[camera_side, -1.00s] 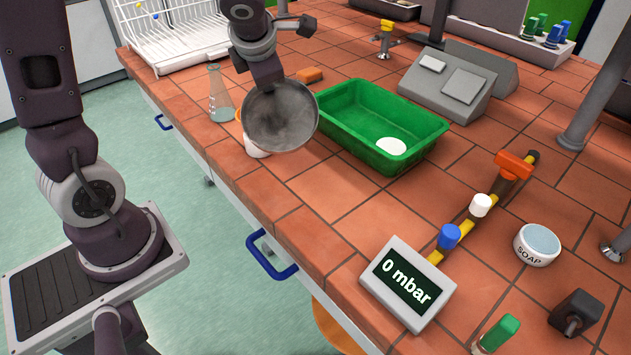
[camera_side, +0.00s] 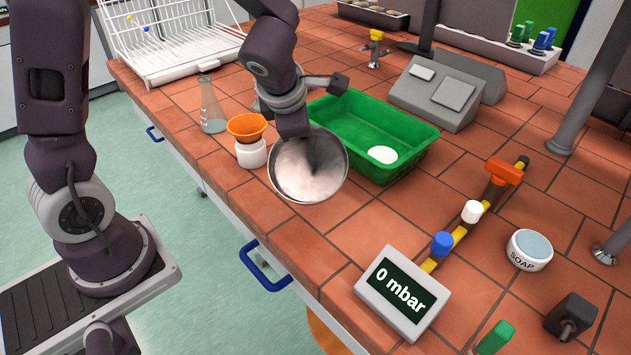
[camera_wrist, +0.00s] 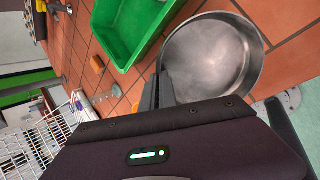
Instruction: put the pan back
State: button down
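The pan (camera_side: 308,168) is a round grey metal pan, held tilted with its inside turned to the side camera. My gripper (camera_side: 293,128) is shut on it at its upper left edge; the handle is hidden. The pan appears above the bench, in front of the green tray (camera_side: 352,168); its exact height I cannot tell. In the wrist view the pan (camera_wrist: 212,58) lies just beyond the dark fingers of my gripper (camera_wrist: 158,92), beside the green tray (camera_wrist: 118,58).
A white dish rack (camera_side: 165,50) stands at the bench's far left. A glass flask (camera_side: 211,108) and an orange funnel (camera_side: 247,126) on a white container stand left of the pan. A grey device (camera_side: 445,92) and a pressure display (camera_side: 400,290) are to the right.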

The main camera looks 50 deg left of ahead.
aim_at(293, 187)
jog(key=s+d+n+g, duration=0.1)
jog(key=n+g, duration=0.1)
jog(key=n, duration=0.2)
jog(key=s+d+f+n+g, duration=0.1)
jog(key=s+n+g, duration=0.1)
jog(key=n, duration=0.2)
jog(key=s+d+f+n+g, duration=0.1)
jog(key=s+n+g, duration=0.1)
jog(key=n, duration=0.2)
jog(key=shift+s+d+f+n+h, duration=0.1)
jog(key=shift+s+d+n+h, duration=0.1)
jog(key=shift+d+n+h, duration=0.15)
jog(key=s+d+n+h, duration=0.3)
jog(key=d+n, duration=0.3)
jog(key=n, duration=0.6)
jog(key=shift+s+d, duration=0.2)
jog(key=shift+d, duration=0.1)
jog(key=shift+h, duration=0.25)
notch_tip(293, 187, down, 9)
jog(key=shift+f, duration=0.2)
jog(key=shift+f, duration=0.1)
jog(key=c, duration=1.7)
grip_release()
